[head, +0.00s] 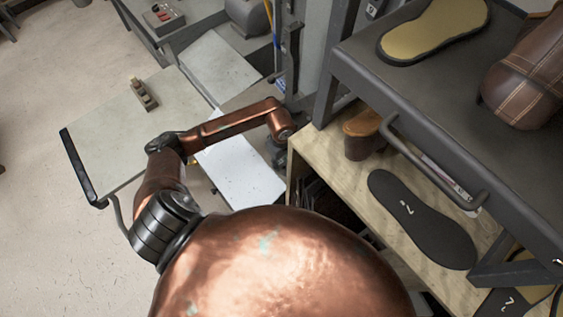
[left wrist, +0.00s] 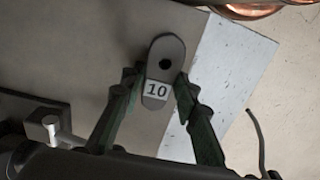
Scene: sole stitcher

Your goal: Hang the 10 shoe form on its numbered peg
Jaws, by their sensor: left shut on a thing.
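The 10 shoe form (left wrist: 165,52) is a grey, sole-shaped piece with a dark round hole near its top end and a white label marked 10. It shows in the left wrist view between the two green fingers of my left gripper (left wrist: 159,80), which is shut on it. In the head view my copper left arm reaches to the right, beside the wooden shelf; its gripper and the form are mostly hidden or too small to make out there. I cannot make out a numbered peg in either view. My right gripper is not in view.
A wooden shelf (head: 325,160) holds a dark numbered sole (head: 423,222) and a brown shoe piece (head: 361,133). Above it, a dark bench (head: 440,90) with a handle carries a yellow-topped sole (head: 435,28) and a brown boot (head: 527,85). A pale table (head: 105,125) stands left; open floor lies beyond.

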